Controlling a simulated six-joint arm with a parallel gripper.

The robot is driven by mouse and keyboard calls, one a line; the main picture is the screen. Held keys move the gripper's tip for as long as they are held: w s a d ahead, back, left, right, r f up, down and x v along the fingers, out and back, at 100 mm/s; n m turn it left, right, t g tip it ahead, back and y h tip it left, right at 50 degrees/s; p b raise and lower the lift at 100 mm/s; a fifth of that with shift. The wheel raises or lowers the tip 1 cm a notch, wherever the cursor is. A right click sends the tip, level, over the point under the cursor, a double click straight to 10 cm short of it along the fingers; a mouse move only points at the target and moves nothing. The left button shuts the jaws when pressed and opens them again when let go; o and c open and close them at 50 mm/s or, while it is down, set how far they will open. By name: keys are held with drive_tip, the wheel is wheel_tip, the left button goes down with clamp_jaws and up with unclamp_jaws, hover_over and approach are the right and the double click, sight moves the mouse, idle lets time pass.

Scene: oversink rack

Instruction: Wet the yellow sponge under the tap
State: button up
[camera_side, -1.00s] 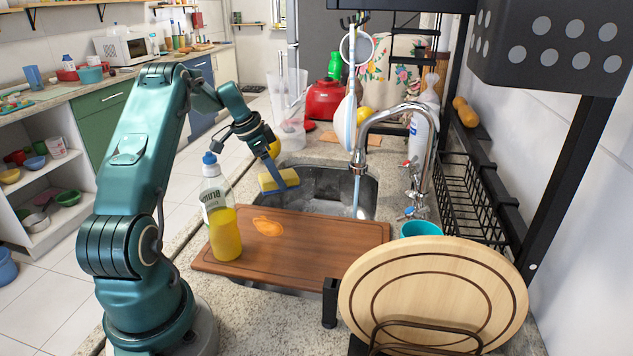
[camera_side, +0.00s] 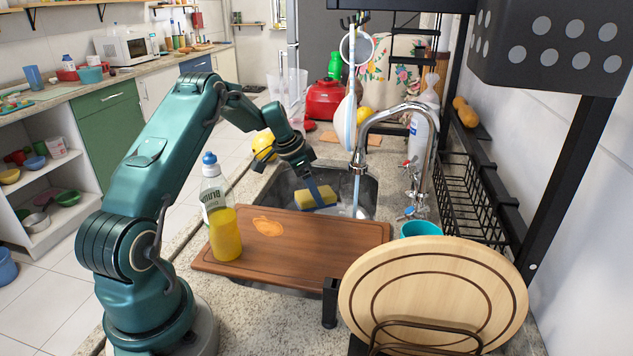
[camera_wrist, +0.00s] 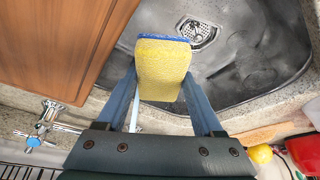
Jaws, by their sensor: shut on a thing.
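The yellow sponge (camera_side: 315,197), with a blue layer, is held inside the sink (camera_side: 366,190). My gripper (camera_side: 316,191) is shut on it; the wrist view shows the sponge (camera_wrist: 163,66) clamped between both blue fingers. The chrome tap (camera_side: 392,110) arches over the sink, and a thin stream of water (camera_side: 356,195) falls from it. In the side view the sponge is just left of the stream, with a small gap. In the wrist view a pale streak beside the left finger looks like the stream; I cannot tell whether it touches the sponge.
A wooden cutting board (camera_side: 310,245) covers the near part of the sink, with a bottle of yellow liquid (camera_side: 224,225) on its left. Tap handles (camera_side: 411,190), a teal cup (camera_side: 420,229) and a black wire rack (camera_side: 465,195) stand on the right.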

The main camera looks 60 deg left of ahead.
drive_tip(key=x, duration=0.3)
drive_tip(key=shift+s+d+f, duration=0.1)
drive_tip(key=shift+s+f, duration=0.05)
drive_tip(key=shift+s, duration=0.15)
drive_tip(key=shift+w+d+f, duration=0.2)
drive_tip(key=shift+w+d+r, duration=0.1)
drive_tip(key=shift+w+d, duration=1.85)
drive_tip(key=shift+s+d, duration=0.25)
drive_tip(key=shift+s, duration=0.05)
drive_tip(key=shift+w+a, duration=0.25)
drive_tip(key=shift+w, duration=0.05)
drive_tip(key=shift+s, duration=0.1)
drive_tip(key=shift+s+d, duration=0.2)
drive_tip(key=shift+d, duration=0.05)
